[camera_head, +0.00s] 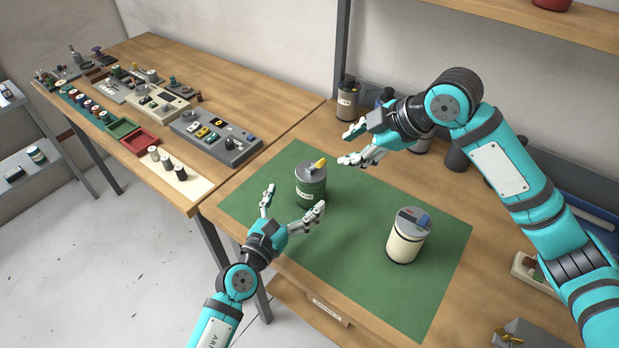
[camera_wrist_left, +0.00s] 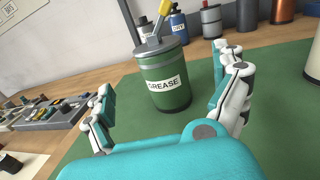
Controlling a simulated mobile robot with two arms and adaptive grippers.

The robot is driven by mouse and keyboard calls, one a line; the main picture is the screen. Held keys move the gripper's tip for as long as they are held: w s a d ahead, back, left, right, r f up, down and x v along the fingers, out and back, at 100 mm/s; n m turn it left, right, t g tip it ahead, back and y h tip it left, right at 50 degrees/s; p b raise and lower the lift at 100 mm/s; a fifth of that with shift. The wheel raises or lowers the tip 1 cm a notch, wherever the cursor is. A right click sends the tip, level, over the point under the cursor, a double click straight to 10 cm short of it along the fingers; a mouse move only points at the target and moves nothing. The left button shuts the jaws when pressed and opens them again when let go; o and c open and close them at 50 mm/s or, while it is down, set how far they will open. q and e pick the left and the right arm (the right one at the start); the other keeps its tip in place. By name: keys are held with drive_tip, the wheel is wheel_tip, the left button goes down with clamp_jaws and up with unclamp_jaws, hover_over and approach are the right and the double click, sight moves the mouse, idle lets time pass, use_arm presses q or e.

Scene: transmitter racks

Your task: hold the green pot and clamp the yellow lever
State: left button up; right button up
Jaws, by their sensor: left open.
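The green pot (camera_head: 311,190) stands upright on the green mat, with a grey lid and the yellow lever (camera_head: 318,164) on top. In the left wrist view the pot (camera_wrist_left: 164,85) carries a label reading GREASE, and the yellow lever (camera_wrist_left: 165,6) is cut by the top edge. My left gripper (camera_head: 293,199) is open in front of the pot, its fingers spread to either side and not visibly touching it. My right gripper (camera_head: 347,146) is spread open and empty, above the mat to the right of the lever and apart from it.
A cream pot (camera_head: 405,242) with a grey lid stands on the green mat (camera_head: 350,275) at the right. Canisters, including a labelled one (camera_head: 347,100), stand along the wall behind my right arm. A side table (camera_head: 270,85) holds control panels and small parts. The mat's front is clear.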

sight(311, 177)
use_arm(q)
drive_tip(key=x, duration=0.8)
drive_tip(key=shift+w, duration=0.1)
drive_tip(key=c, duration=1.6)
drive_tip(key=shift+c, duration=0.2)
